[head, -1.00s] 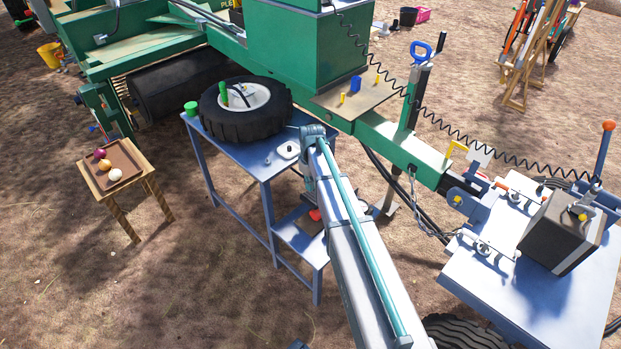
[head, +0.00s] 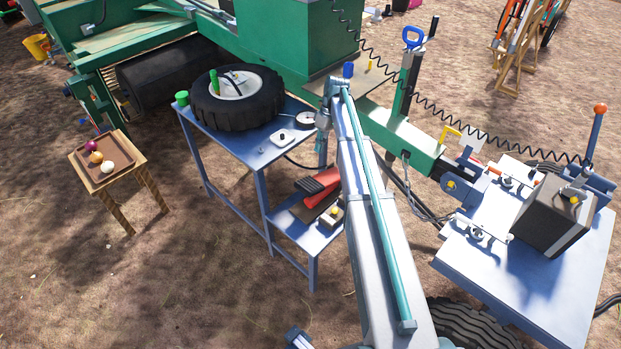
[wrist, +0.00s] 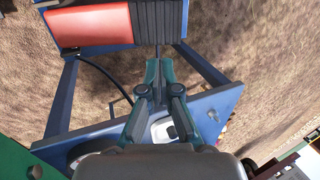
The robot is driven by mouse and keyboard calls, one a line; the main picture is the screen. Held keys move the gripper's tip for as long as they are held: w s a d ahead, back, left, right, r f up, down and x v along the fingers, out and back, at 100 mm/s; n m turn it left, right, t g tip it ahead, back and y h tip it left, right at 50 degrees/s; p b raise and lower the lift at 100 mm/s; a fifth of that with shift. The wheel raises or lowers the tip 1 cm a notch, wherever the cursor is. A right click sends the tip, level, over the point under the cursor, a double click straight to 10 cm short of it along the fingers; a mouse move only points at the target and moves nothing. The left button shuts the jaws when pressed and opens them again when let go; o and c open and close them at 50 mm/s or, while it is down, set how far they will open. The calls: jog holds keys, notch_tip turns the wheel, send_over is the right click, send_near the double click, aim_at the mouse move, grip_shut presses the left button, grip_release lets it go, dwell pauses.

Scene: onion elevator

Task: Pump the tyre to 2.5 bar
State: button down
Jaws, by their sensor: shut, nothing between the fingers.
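The black tyre (head: 262,112) lies flat on a blue table, with a green upright piece (head: 214,82) at its white hub (head: 238,84). A round pale dial (head: 305,119), apparently the gauge, lies beside it; its reading is too small to tell. A red and black foot pump (head: 318,187) sits on the lower blue shelf. Its red part (wrist: 88,25) and black ribbed pad (wrist: 160,20) show in the wrist view. My gripper (head: 321,160) points down beside the table edge, above the shelf. Its fingers (wrist: 160,68) are shut and empty, apart from the pump.
A white plate (head: 287,141) with a dark knob and a green cap (head: 182,97) are on the blue table (head: 225,143). A dark hose (wrist: 112,82) runs near the table's legs. Green machinery (head: 300,40) stands behind. A wooden stand with a tray (head: 122,172) is left.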

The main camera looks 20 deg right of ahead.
aim_at(309, 184)
jog(key=p+x, duration=0.1)
jog(key=x, duration=1.3)
jog(key=shift+f, duration=0.1)
